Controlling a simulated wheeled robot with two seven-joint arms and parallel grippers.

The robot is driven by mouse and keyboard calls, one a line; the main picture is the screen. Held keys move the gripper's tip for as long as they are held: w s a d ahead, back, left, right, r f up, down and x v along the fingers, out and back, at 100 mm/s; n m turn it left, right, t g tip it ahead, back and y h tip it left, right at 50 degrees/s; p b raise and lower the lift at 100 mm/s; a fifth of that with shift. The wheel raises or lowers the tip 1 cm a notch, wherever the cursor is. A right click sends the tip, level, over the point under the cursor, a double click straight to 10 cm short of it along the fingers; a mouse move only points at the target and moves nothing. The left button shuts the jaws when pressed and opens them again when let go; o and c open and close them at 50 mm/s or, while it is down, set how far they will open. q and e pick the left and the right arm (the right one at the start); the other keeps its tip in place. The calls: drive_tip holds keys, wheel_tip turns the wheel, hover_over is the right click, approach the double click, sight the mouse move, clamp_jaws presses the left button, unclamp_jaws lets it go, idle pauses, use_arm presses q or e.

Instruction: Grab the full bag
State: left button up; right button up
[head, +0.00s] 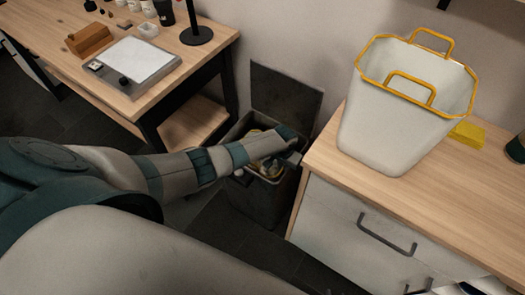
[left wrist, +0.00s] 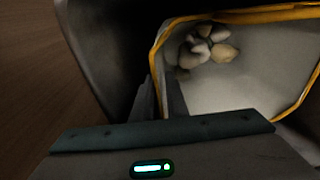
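The full bag (left wrist: 255,85) is pale with a yellow rim and holds several pale, rounded pieces (left wrist: 205,45). In the head view it sits inside a dark bin (head: 258,205) on the floor, mostly hidden by my arm. My left gripper (head: 297,158) is down at the bin's opening. In the left wrist view its two fingers (left wrist: 160,85) are close together, with the bag's yellow rim running between them. They look shut on the rim. A second white bag (head: 400,125) with yellow rim and handles stands upright on the cabinet. My right gripper is not in view.
The bin's lid (head: 287,92) stands open against the wall. A wooden cabinet (head: 325,160) is close on the bin's right, and a table (head: 205,62) with small items and a lamp (head: 196,34) is on its left. A yellow sponge-like block (head: 468,133) lies behind the white bag.

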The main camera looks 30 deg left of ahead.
use_arm(q)
clamp_jaws()
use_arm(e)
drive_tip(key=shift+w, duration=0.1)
use_arm(q)
drive_tip(key=shift+d, duration=0.1)
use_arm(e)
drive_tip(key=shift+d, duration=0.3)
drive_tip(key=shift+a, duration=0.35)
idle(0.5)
use_arm(q)
drive_tip(key=shift+r, duration=0.15)
